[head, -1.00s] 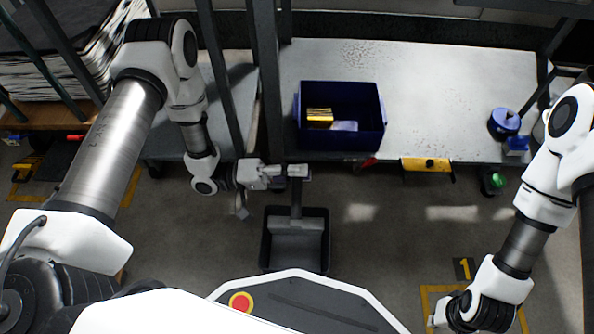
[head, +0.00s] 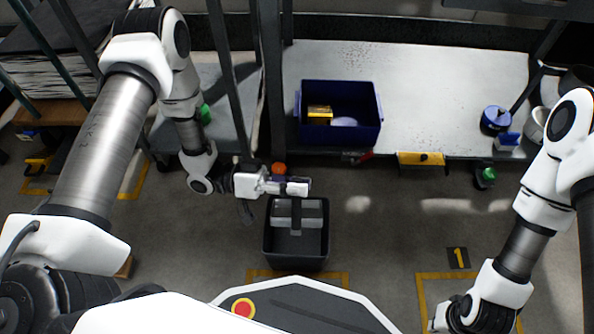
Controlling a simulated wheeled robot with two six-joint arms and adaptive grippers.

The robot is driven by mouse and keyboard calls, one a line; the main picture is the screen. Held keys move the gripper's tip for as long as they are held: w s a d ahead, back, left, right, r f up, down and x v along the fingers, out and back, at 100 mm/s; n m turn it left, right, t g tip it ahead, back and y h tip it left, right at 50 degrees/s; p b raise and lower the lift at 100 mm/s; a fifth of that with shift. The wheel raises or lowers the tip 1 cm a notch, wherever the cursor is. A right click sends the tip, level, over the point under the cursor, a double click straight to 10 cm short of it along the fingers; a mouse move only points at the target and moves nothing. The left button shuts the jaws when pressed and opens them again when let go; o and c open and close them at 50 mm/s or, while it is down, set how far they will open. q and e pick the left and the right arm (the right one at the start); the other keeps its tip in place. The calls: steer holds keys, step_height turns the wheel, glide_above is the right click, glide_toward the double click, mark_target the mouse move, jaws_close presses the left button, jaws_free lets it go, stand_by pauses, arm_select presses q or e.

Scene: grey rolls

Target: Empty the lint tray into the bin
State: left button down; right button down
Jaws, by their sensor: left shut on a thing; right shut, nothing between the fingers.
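My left gripper (head: 296,187) is shut on the handle of the grey lint tray (head: 282,208), above the far side of the dark bin (head: 297,263). The tray is a light grey band across the bin's opening and looks steeply tilted. Its dark handle overlaps the bin. I cannot tell whether the tray touches the bin. No lint can be made out in the tray or bin. My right gripper (head: 437,320) is shut and empty at the lower right, partly hidden by its own arm.
A blue crate (head: 340,137) holding a yellow block (head: 319,115) stands on the grey workbench (head: 430,90). A blue round container (head: 495,120) is at its right. Dark uprights (head: 272,90) rise near my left arm. Floor right of the bin is clear.

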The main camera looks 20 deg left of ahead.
arm_select(q)
steer(key=s+r+m+p, duration=0.1)
steer(key=m+p, duration=0.1)
steer(key=s+d+r+m+p, duration=0.1)
steer(key=s, duration=0.1)
steer(key=s+r+m+g+p, duration=0.1)
steer(key=s+m+p, duration=0.1)
steer(key=shift+s+d+r+m+y+p, duration=0.1)
steer(key=shift+d+m+y+p, duration=0.2)
steer(key=shift+y+p, duration=0.1)
steer(key=shift+s+d+m+p, duration=0.15)
steer(key=shift+s+m+p, duration=0.15)
steer(key=shift+s+m, duration=0.45)
steer(key=shift+w, duration=0.15)
